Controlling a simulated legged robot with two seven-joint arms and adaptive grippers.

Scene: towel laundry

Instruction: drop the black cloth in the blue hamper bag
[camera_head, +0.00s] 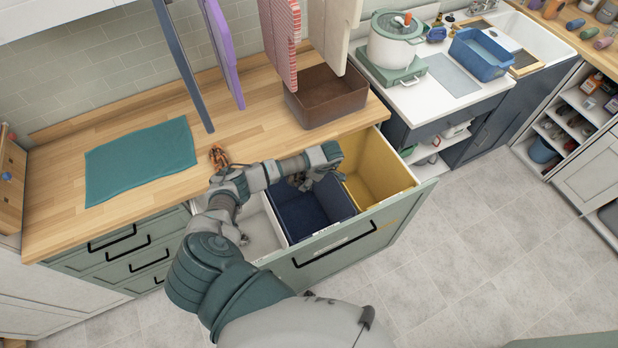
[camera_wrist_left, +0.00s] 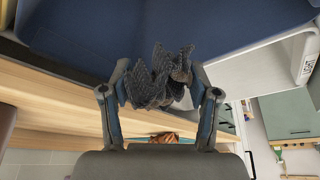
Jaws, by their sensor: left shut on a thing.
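The blue hamper bag (camera_head: 322,207) is the middle one in the pulled-out drawer. My left arm reaches over the drawer, and my left gripper (camera_head: 301,183) is at the blue bag's opening, near its back edge. In the left wrist view, my left gripper (camera_wrist_left: 160,90) is shut on the black cloth (camera_wrist_left: 150,84), a crumpled dark textured bundle between the fingers. The bag's blue fabric (camera_wrist_left: 190,28) fills the top of that view behind the cloth. In the head view the cloth is hard to tell apart from the gripper. My right gripper is not in view.
A white bag (camera_head: 262,232) is left of the blue one and a yellow bag (camera_head: 375,170) right of it. The wooden counter (camera_head: 240,130) behind holds a teal towel (camera_head: 140,160) and a brown basket (camera_head: 325,97). Towels hang above. The floor at right is clear.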

